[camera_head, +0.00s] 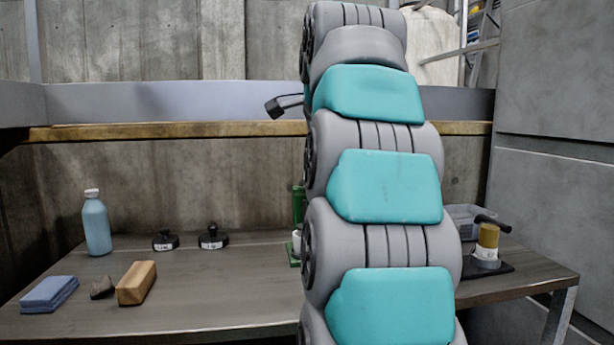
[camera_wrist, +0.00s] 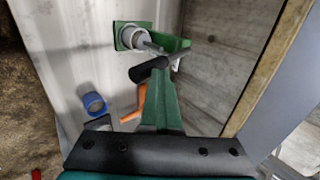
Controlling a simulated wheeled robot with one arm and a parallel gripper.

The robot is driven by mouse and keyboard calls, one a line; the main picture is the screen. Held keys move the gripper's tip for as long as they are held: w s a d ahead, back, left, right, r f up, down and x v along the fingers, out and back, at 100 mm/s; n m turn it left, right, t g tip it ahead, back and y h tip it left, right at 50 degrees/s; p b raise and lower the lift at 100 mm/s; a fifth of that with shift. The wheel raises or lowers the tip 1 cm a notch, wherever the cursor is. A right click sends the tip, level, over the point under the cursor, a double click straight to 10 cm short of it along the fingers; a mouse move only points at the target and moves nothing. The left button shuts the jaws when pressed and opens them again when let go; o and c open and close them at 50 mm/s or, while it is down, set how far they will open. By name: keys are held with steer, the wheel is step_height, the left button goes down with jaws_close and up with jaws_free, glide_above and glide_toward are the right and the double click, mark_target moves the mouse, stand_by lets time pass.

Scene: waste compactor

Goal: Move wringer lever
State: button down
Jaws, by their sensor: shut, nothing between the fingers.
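In the wrist view, the wringer is a green frame (camera_wrist: 165,110) with a pale round part near its far end. Its lever has a black grip (camera_wrist: 149,69) that lies crosswise near the middle of the view. My gripper (camera_wrist: 155,152) shows as a dark bolted edge along the bottom. It is shut and empty, apart from the black grip. In the head view, my arm hides my gripper and most of the wringer. Only a green strip of the wringer (camera_head: 297,200) shows at the arm's left edge.
On the bench (camera_head: 220,285) are a blue bottle (camera_head: 96,222), two black-knobbed weights (camera_head: 212,237), a wooden block (camera_head: 137,283), a stone and a blue sponge (camera_head: 49,293). A brass cylinder device (camera_head: 487,243) stands right of my arm. A wooden ledge (camera_head: 170,130) runs along the wall.

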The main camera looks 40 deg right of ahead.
step_height(320, 180, down, 7)
steer(key=b, duration=0.5)
stand_by(3.1)
steer(key=shift+r, duration=0.15)
steer(key=shift+p+v, duration=0.9)
steer(key=shift+v, duration=0.95)
steer(key=p+v, duration=0.1)
steer(key=v, duration=0.3)
steer(key=shift+r+p, duration=0.25)
steer(key=shift+p, duration=0.1)
